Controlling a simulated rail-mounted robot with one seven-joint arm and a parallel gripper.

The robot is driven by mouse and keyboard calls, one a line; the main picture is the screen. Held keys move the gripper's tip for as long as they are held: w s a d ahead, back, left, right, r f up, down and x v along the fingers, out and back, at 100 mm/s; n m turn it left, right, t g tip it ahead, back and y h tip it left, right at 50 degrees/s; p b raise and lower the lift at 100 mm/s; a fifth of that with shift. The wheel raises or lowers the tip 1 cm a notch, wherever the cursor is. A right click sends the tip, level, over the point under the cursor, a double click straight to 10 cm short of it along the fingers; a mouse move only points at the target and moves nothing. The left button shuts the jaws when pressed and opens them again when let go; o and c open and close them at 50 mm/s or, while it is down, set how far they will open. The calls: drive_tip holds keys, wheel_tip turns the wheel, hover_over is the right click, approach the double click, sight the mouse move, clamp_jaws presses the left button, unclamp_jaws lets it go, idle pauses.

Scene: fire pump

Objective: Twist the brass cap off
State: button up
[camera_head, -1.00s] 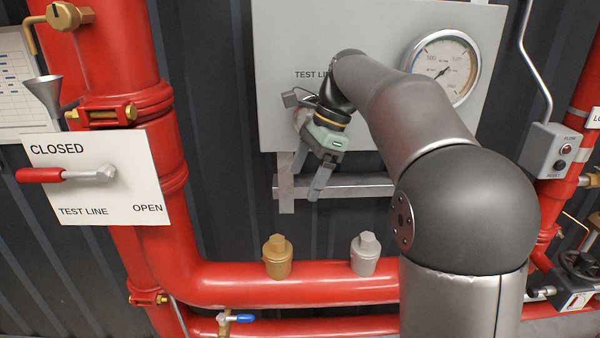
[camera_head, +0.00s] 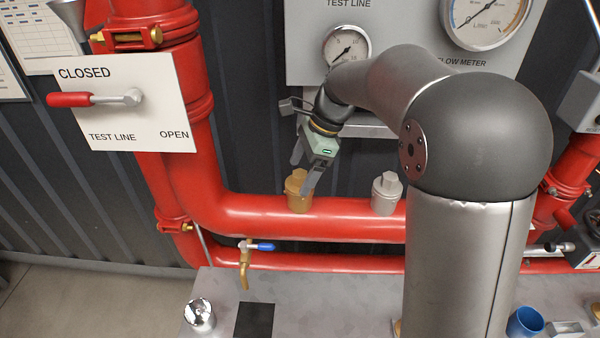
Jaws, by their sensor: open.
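The brass cap (camera_head: 298,193) sits upright on top of the red horizontal pipe, with a squarish knob on its top. My gripper (camera_head: 302,178) is open, pointing down, and overlaps the cap in the picture. A silver cap (camera_head: 386,193) of similar shape stands on the same pipe to the right.
The red pipe (camera_head: 250,215) runs across below. A blue-handled brass tap (camera_head: 247,258) hangs under it. A grey bench (camera_head: 290,290) holds a shiny metal piece (camera_head: 200,315) and a blue cup (camera_head: 524,322). A red-handled lever (camera_head: 95,99) is at left, gauges (camera_head: 346,47) above.

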drive_tip(key=shift+x, duration=0.8)
drive_tip(key=c, duration=1.2)
drive_tip(key=n+p, duration=0.1)
drive_tip(key=n+g+p, duration=0.1)
drive_tip(key=shift+r+n+p, duration=0.25)
drive_tip(key=shift+n+p, duration=0.05)
drive_tip(key=shift+n, duration=0.1)
drive_tip(key=shift+n+g+h+p, duration=0.4)
drive_tip(key=shift+n+p, duration=0.3)
drive_tip(key=shift+n, duration=0.5)
drive_tip(key=shift+f+n, duration=0.25)
drive_tip(key=shift+n, duration=0.35)
